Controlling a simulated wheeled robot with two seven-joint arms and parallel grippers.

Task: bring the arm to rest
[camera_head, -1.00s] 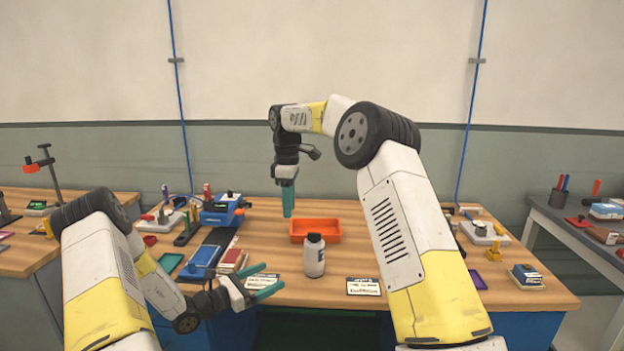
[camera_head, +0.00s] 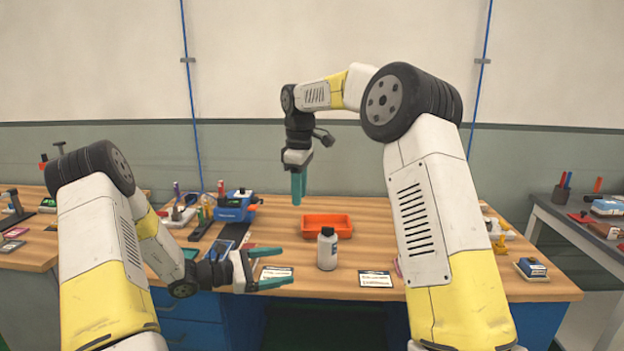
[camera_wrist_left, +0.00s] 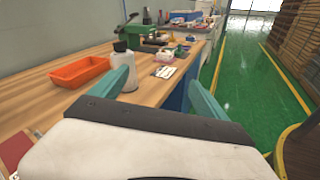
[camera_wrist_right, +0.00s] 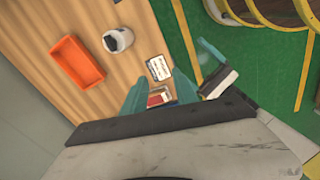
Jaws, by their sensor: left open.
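My left gripper (camera_head: 280,268) is open and empty over the front edge of the bench, left of a white bottle with a dark cap (camera_head: 327,252). Its two teal fingers are wide apart in the left wrist view (camera_wrist_left: 163,85). The bottle stands upright in front of the tray, clear of both grippers.
The wooden bench (camera_head: 440,285) bears a label card (camera_head: 376,279) right of the bottle. Blue devices (camera_head: 235,207) and tools crowd its left part. A grey side table (camera_head: 580,222) stands at the right. The wood around the tray is bare.

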